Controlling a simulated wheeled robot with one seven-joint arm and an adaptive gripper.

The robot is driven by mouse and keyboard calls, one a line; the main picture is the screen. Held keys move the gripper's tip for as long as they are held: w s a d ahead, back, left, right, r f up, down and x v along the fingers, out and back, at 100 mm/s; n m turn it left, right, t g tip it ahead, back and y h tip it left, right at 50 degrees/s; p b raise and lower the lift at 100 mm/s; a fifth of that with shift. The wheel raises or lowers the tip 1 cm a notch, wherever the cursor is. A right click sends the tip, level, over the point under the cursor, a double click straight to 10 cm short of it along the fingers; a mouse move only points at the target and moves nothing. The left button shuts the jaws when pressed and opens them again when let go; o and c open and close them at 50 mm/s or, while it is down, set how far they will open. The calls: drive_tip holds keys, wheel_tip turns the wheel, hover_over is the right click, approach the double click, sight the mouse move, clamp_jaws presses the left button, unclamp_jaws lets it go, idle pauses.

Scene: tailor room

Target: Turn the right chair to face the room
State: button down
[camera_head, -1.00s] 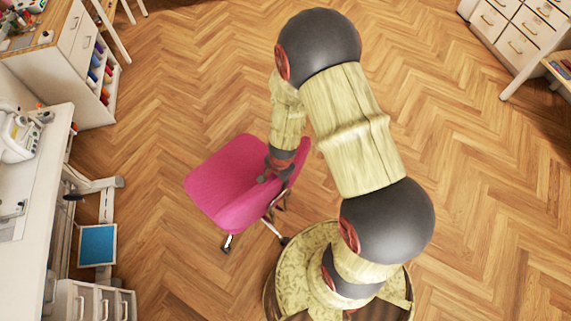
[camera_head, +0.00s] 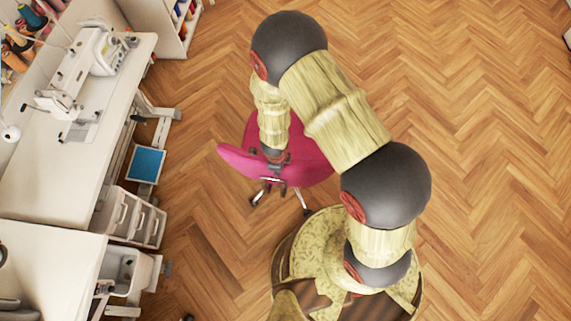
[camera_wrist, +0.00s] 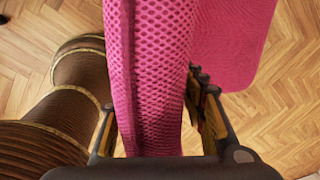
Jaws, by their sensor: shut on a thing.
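The pink chair (camera_head: 310,165) stands on the wood floor beside my base, partly hidden under my arm. Its backrest (camera_head: 238,163) runs along the near left side, and the seat shows behind it and to the right. Chrome legs show below. My gripper (camera_head: 274,158) is at the top of the backrest. In the wrist view, the pink mesh backrest (camera_wrist: 155,60) stands between the two fingers of my gripper (camera_wrist: 157,115), which is shut on it. The seat (camera_wrist: 232,40) lies to the right there. No second chair shows.
A white sewing table (camera_head: 75,135) with sewing machines lines the left side. A drawer unit (camera_head: 130,215) and a blue pedal (camera_head: 146,164) are beneath it. A white cabinet (camera_head: 165,20) stands at the top left. The floor (camera_head: 480,150) on the right is clear.

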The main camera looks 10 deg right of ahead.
drive_tip(key=shift+w+a, duration=0.1)
drive_tip(key=shift+a, duration=0.25)
drive_tip(key=c, duration=1.1)
unclamp_jaws()
drive_tip(key=shift+o, duration=0.4)
wheel_tip(320, 180, up, 7)
drive_tip(key=shift+s+a+r, duration=0.15)
drive_tip(key=shift+s+a, duration=0.05)
drive_tip(key=shift+s, duration=0.2)
drive_tip(key=shift+r, duration=0.1)
